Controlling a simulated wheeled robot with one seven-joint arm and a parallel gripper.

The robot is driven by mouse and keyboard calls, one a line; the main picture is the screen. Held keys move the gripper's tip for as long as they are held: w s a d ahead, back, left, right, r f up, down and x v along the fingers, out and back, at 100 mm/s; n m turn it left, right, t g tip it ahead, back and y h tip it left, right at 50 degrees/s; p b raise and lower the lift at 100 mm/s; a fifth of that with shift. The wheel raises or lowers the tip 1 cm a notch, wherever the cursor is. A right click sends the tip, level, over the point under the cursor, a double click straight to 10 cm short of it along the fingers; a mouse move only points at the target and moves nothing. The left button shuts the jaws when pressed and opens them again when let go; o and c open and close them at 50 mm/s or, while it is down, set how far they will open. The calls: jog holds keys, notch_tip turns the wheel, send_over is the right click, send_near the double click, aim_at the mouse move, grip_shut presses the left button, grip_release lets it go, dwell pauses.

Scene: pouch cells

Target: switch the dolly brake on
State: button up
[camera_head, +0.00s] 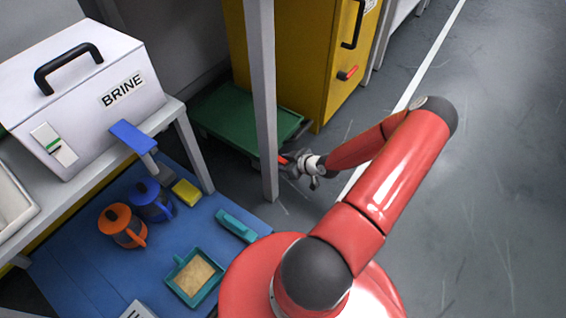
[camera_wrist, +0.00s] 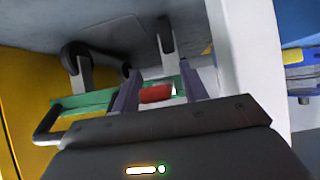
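The green dolly (camera_head: 235,115) stands low on the floor behind a grey post, beside the yellow cabinet. In the head view my gripper (camera_head: 290,162) is at its near right corner, by the post. A small red lever (camera_head: 283,160) shows there. The wrist view looks upside down, with the dolly's green edge (camera_wrist: 85,101) and dark casters above it. There the red lever (camera_wrist: 156,94) appears between the two fingers of my gripper (camera_wrist: 158,88), which stand apart. Whether either finger touches the lever I cannot tell.
The grey post (camera_head: 262,90) stands close beside my gripper. The yellow cabinet (camera_head: 290,60) has a black handle and a red latch (camera_head: 347,73). A blue mat (camera_head: 80,265) with mugs, a tray and a yellow block lies at lower left. Open floor is at right.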

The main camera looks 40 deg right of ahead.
jog(key=shift+s, duration=0.1)
jog(key=p+v, duration=0.1)
jog(key=v, duration=0.6)
jog(key=shift+s+r+p, duration=0.25)
jog(key=shift+p, duration=0.15)
jog(key=shift+s+d, duration=0.1)
jog(key=shift+d, duration=0.05)
